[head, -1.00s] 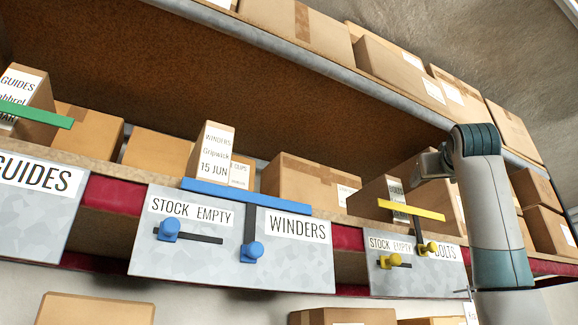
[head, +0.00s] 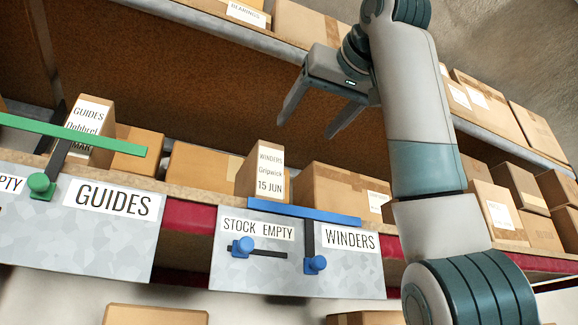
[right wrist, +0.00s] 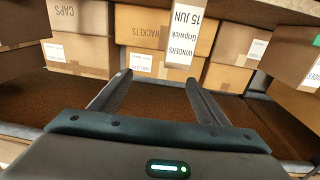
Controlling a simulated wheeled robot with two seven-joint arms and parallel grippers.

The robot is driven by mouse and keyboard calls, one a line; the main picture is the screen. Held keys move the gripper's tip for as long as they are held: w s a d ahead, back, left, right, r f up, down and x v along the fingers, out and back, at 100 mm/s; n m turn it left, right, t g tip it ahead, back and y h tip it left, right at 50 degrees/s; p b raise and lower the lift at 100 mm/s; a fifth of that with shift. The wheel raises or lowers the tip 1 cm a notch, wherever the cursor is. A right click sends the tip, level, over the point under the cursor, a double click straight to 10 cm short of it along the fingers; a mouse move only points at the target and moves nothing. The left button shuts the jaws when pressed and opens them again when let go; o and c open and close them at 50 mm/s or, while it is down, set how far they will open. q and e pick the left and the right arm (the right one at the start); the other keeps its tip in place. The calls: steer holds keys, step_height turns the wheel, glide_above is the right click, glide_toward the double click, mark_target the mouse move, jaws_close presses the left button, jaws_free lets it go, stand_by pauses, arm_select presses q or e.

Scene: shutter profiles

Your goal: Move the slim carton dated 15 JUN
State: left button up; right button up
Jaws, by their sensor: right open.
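The slim carton dated 15 JUN (head: 262,175) stands upright on the shelf, its white label reading WINDERS, Gripwick, 15 JUN. It stands behind the blue bar (head: 335,217) above the WINDERS plate. In the right wrist view the carton (right wrist: 183,38) appears upside down, beyond the fingertips and nearer the right finger. My right gripper (head: 305,128) is open and empty, above and to the right of the carton, with fingers pointing down-left. It also shows in the right wrist view (right wrist: 158,80), with a clear gap between the fingers. My left gripper is not in view.
A GUIDES carton (head: 90,130) stands behind a green bar (head: 75,133) at left. Brown boxes (head: 335,190) sit beside and behind the slim carton. An upper shelf (head: 230,20) with boxes runs overhead. The WINDERS plate (head: 290,262) has blue knobs and a STOCK EMPTY label.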

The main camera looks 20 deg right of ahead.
mark_target(262, 162)
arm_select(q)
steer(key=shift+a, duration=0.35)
arm_select(e)
steer(key=a, duration=0.2)
steer(key=a+y, duration=0.1)
steer(key=shift+s+a+f+n, duration=0.2)
steer(key=shift+s+f+n, duration=0.1)
steer(key=shift+s, duration=0.1)
arm_select(q)
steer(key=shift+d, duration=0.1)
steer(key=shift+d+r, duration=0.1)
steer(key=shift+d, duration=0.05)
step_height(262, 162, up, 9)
steer(key=p, duration=0.9)
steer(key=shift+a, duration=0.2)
arm_select(e)
steer(key=w, duration=1.7)
steer(key=shift+w+a, duration=0.2)
steer(key=shift+a, duration=0.05)
steer(key=c, duration=1.5)
